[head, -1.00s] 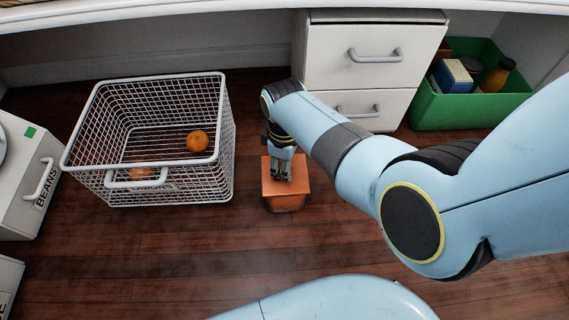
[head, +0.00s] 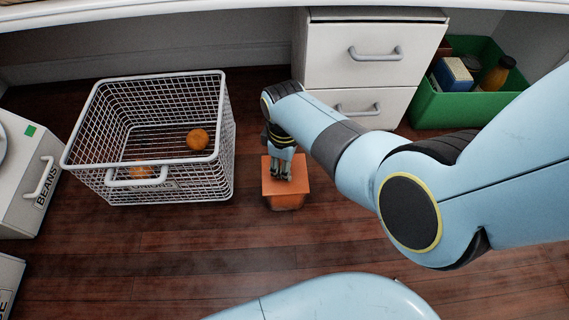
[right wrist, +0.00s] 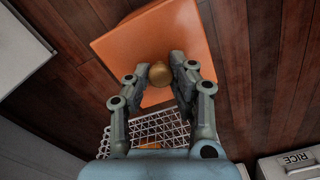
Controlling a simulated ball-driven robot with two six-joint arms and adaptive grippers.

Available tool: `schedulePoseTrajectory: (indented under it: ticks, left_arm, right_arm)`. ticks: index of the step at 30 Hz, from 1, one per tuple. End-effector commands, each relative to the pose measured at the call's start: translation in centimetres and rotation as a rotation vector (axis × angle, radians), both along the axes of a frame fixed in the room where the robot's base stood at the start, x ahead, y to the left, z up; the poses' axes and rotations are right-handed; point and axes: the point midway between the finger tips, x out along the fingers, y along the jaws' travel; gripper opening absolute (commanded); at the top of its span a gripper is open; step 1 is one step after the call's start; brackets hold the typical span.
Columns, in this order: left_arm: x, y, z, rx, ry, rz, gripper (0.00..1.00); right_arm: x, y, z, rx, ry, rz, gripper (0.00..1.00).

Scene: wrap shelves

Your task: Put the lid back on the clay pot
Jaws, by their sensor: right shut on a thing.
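The square orange lid (head: 303,184) sits at the top of the orange clay pot (head: 288,203) on the floor, right of the wire basket. Whether the lid is fully seated or slightly raised is hard to tell. My right gripper (head: 281,176) points down over the lid. In the right wrist view, my right gripper (right wrist: 160,78) is shut on the lid's round brass knob (right wrist: 160,73), with the orange lid (right wrist: 190,28) beyond it. The pot is mostly hidden under the lid. My left gripper is not in view.
A white wire basket (head: 222,130) holding round orange-brown items stands left of the pot. A white drawer unit (head: 330,60) stands behind it. A green crate (head: 455,112) with containers is at the back right. A white beans box (head: 20,190) is far left.

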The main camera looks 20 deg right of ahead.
Motion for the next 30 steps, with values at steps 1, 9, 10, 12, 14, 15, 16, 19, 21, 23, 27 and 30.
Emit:
schedulePoseTrajectory:
  ticks: [1, 9, 10, 12, 14, 15, 16, 19, 21, 23, 27, 30]
  left_arm:
    - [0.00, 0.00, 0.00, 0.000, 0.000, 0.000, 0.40]
    - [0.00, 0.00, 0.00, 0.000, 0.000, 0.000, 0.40]
    - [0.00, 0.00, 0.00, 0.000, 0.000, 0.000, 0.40]
    - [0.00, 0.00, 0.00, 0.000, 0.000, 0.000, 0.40]
    - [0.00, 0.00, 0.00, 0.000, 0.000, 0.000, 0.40]
    - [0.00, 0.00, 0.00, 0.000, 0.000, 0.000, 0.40]
    - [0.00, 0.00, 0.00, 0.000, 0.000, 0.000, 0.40]
    - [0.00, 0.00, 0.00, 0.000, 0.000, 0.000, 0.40]
    - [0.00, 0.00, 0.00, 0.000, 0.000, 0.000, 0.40]
    - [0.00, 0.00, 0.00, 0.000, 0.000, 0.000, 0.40]
    - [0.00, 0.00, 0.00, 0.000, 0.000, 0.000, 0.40]
    - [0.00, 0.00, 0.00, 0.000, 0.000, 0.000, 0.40]
  right_arm:
    - [0.02, 0.00, 0.01, 0.000, 0.000, 0.000, 0.00]
    - [0.00, 0.00, 0.00, 0.000, 0.000, 0.000, 0.28]
    - [0.00, 0.00, 0.00, 0.000, 0.000, 0.000, 0.31]
    - [-0.01, 0.01, 0.00, 0.000, 0.000, 0.000, 0.41]
    - [-0.01, 0.01, 0.00, 0.000, 0.000, 0.000, 0.48]
    - [-0.01, 0.01, 0.00, 0.000, 0.000, 0.000, 0.48]
    - [-0.01, 0.01, -0.01, 0.000, 0.000, 0.000, 0.48]
    - [-0.02, 0.01, -0.01, 0.000, 0.000, 0.000, 0.48]
    - [-0.04, 0.00, -0.02, 0.000, 0.000, 0.000, 0.55]
    - [-0.04, 0.00, -0.02, 0.000, 0.000, 0.000, 0.63]
    - [-0.03, 0.01, -0.02, 0.000, 0.000, 0.000, 0.71]
    - [-0.03, 0.01, -0.02, 0.000, 0.000, 0.000, 0.71]
